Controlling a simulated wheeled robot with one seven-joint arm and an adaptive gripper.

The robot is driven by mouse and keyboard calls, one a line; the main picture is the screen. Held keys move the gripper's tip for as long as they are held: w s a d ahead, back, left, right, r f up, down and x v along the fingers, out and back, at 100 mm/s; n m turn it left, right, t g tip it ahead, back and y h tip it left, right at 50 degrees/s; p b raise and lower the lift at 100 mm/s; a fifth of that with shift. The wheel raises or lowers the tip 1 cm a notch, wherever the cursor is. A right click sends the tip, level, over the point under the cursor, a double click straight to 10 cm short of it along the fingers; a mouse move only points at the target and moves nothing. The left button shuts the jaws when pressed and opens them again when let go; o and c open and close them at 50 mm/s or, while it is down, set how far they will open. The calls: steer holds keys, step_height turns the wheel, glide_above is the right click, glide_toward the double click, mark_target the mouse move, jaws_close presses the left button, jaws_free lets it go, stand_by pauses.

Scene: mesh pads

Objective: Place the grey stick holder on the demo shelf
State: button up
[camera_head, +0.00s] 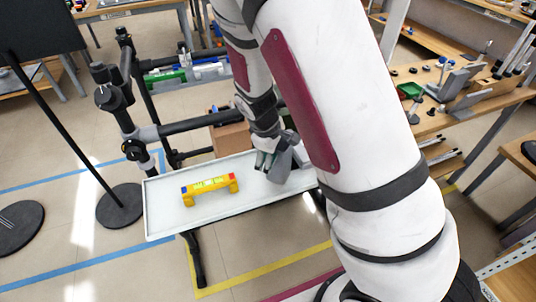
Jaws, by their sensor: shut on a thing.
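My gripper (268,158) is at the right part of the white shelf surface, pointing down, partly covered by my own arm. It is shut on a grey angular piece, which looks like the grey stick holder (285,161). The holder appears tilted and overlaps the white surface; I cannot tell whether it touches it. The white tray-like shelf (158,219), which looks like the demo shelf, stands on a dark frame. My arm hides its right end.
A yellow block with red and blue ends (210,188) lies on the shelf's left part. Dark posts and clamps (113,98) stand behind and left. A brown box (231,137) is behind the shelf. A wooden bench (440,118) with several items is at right.

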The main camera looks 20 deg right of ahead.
steer(key=w+f, duration=0.4)
steer(key=shift+w+a, duration=0.25)
steer(key=shift+a, duration=0.15)
steer(key=o, duration=2.2)
